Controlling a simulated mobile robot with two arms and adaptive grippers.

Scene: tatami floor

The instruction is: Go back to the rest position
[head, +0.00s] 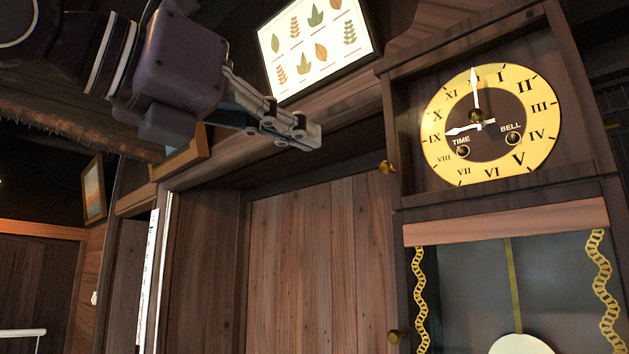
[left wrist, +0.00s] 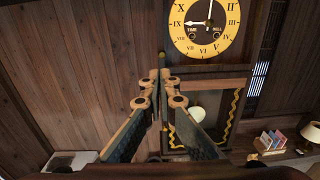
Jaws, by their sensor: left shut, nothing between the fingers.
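My left gripper (head: 305,134) comes in from the upper left in the head view, raised in the air in front of the wooden wall. Its fingers are together and hold nothing. In the left wrist view the left gripper (left wrist: 158,78) points toward the clock, its fingertips meeting in the middle of the picture. My right gripper is in neither view. A tall wooden pendulum clock (head: 505,216) stands at the right in the head view, apart from the gripper. Its round gold dial (head: 545,125) also shows in the left wrist view (left wrist: 229,38).
A framed leaf print (head: 330,66) hangs above the gripper. Wooden panels (head: 315,265) fill the wall below it. A small framed picture (head: 94,190) hangs at the far left. In the left wrist view, books (left wrist: 268,141) and a lamp (left wrist: 311,132) sit at the lower right.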

